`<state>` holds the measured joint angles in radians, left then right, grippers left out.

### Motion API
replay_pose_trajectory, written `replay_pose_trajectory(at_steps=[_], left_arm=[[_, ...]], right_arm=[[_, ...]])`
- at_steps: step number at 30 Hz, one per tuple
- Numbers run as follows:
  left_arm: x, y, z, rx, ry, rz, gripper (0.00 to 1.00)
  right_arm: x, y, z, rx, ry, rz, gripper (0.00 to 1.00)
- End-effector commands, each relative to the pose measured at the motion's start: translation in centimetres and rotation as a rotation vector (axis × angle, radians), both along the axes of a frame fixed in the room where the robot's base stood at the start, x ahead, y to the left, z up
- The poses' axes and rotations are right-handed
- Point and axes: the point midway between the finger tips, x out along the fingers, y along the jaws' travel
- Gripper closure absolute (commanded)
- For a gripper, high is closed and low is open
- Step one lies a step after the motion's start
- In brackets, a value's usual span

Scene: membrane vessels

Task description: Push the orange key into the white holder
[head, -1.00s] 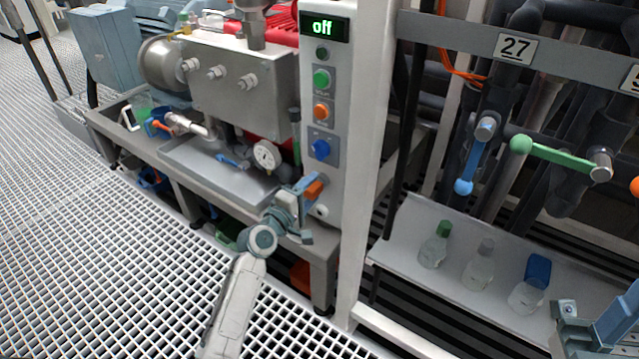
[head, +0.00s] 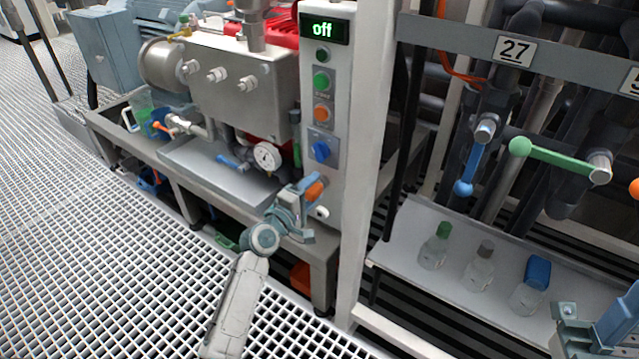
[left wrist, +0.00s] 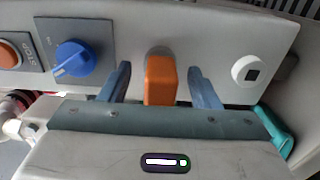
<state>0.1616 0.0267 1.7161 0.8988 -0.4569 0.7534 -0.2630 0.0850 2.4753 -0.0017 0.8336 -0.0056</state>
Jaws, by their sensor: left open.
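The orange key (head: 315,190) is at the lower part of the white control panel. In the left wrist view the key (left wrist: 160,80) stands out toward me, with a grey round fitting behind it. My left gripper (head: 306,187) is at the panel, open, with its blue fingers on either side of the key and a gap on each side. A small white round holder with a dark square opening (left wrist: 250,70) is on the panel to the key's right; in the head view it (head: 321,211) is below the key. Part of my right gripper (head: 602,325) shows at the lower right edge, cut off.
A pressure gauge (head: 266,156) stands to the left. Several bottles are on a white shelf (head: 415,220) at the right.

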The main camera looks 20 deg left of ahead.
Motion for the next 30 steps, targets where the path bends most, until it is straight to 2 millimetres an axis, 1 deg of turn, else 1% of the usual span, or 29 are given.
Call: replay_pose_trajectory(at_steps=[8,20,23,24,28,29,30], left_arm=[[-0.01,0.00,-0.02,0.000,0.000,0.000,0.44],[-0.01,0.00,-0.02,0.000,0.001,0.000,0.44],[0.00,0.00,-0.02,0.000,0.000,0.000,0.61],[-0.01,0.00,-0.01,0.000,0.000,0.000,0.69],[0.00,0.00,-0.01,0.000,0.000,0.000,0.95],[0.00,0.00,-0.01,0.000,0.000,0.000,1.00],[0.00,0.00,-0.01,0.000,0.000,0.000,1.00]], right_arm=[[0.00,0.01,0.03,-0.002,-0.002,0.000,0.64],[0.03,-0.01,0.60,0.002,-0.018,-0.001,0.64],[0.03,-0.02,0.59,0.005,-0.018,-0.001,0.64],[0.04,-0.03,0.57,0.006,-0.017,-0.001,0.64],[0.03,-0.04,0.49,0.008,-0.014,-0.002,0.64],[0.04,-0.04,0.47,0.008,-0.012,-0.002,0.64],[0.03,-0.03,0.43,0.008,-0.011,-0.002,0.64]])
